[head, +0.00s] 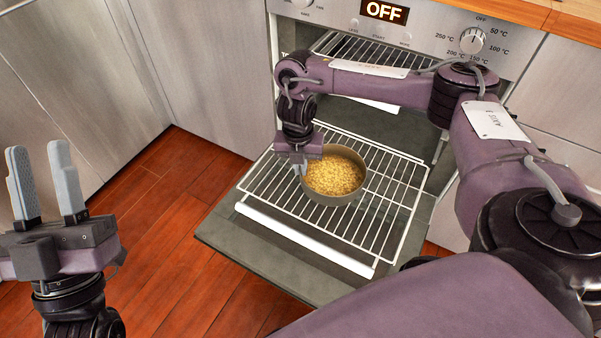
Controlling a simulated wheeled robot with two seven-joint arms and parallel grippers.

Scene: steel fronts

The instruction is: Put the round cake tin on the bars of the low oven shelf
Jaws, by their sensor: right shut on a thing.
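The round cake tin (335,199) is brown with a yellow crumbly filling. It is over the middle of the low oven shelf (258,182), a pulled-out rack of white bars. I cannot tell whether its base touches the bars. My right gripper (303,169) points down and is shut on the tin's left rim; its fingertips are partly hidden. My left gripper (46,182) is at the far left, fingers pointing up, open and empty, away from the tin.
The oven door (222,232) is folded down under the rack. A higher rack (352,47) is inside the oven. The control panel (425,30) reads OFF. Steel cupboard fronts (60,70) stand at the left. The wooden floor (180,180) is clear.

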